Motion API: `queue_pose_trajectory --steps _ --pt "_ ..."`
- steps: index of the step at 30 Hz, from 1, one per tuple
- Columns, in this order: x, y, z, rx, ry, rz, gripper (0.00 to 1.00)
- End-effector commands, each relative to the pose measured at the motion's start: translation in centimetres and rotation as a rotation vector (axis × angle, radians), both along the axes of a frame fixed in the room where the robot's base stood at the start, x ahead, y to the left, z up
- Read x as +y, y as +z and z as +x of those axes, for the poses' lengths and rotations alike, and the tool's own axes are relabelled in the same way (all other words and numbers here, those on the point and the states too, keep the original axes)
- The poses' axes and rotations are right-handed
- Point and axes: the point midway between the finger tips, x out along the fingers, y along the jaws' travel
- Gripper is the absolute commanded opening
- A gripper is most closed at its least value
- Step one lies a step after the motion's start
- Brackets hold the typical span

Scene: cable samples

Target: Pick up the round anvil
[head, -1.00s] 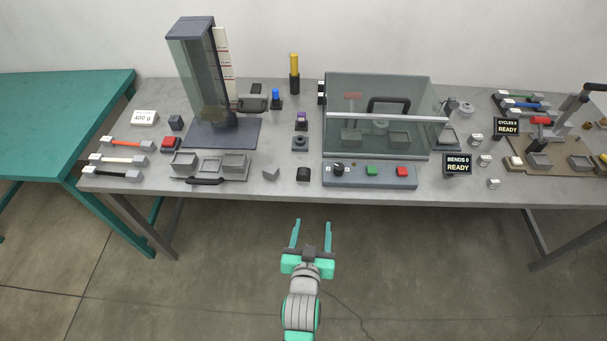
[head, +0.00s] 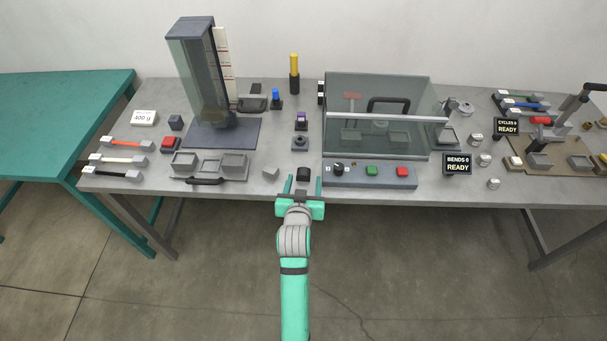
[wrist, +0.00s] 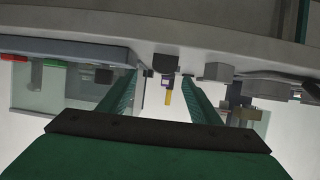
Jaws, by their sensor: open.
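A small dark block with a rounded top (head: 303,172), which looks like the round anvil, sits near the table's front edge, left of the control panel. My gripper (head: 303,180) is open and empty at the front edge. In the head view its two fingers point at the block, one towards each side. I cannot tell how far apart in depth or height they are.
A grey angular block (head: 271,172) sits just left of the dark block. The control panel (head: 385,181) with buttons stands close on the right, before a clear-walled enclosure (head: 375,100).

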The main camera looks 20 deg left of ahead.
Motion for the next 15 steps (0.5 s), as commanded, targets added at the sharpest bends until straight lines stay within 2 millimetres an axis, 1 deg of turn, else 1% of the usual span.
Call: queue_pose_trajectory --steps 8,9,12,15 --pt "1.4 -2.1 2.5 0.001 0.001 -0.001 0.58" --pt "1.5 -2.2 3.0 0.0 0.0 0.0 0.58" --pt "1.6 -2.6 3.8 0.001 0.0 0.0 0.58" --pt "1.7 -2.7 4.2 0.0 0.0 0.0 0.58"
